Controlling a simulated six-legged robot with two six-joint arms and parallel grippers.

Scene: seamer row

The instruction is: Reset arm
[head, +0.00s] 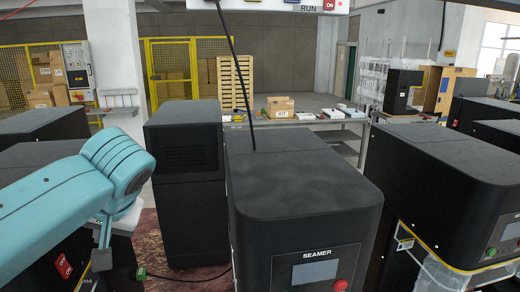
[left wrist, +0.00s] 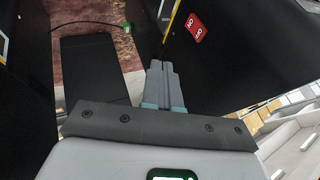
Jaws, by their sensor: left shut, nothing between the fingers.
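My left arm comes in from the left in the head view, teal, bent at a rounded joint, with its hand hanging downward between black machines. In the left wrist view my left gripper (left wrist: 161,66) has its two grey fingers together, with nothing between them. The fingers point toward the gap beside a black machine side with a red OFF/ON switch (left wrist: 194,27). I cannot tell how far they are from it. My right arm and gripper are not in view.
A black seamer (head: 305,205) with a screen and a red button (head: 341,285) stands front centre. A black cabinet (head: 186,150) stands behind the arm, and another machine (head: 450,180) is at right. A workbench (head: 300,121) with a KIT box (head: 280,107) is behind. Reddish floor (head: 160,245) shows between machines.

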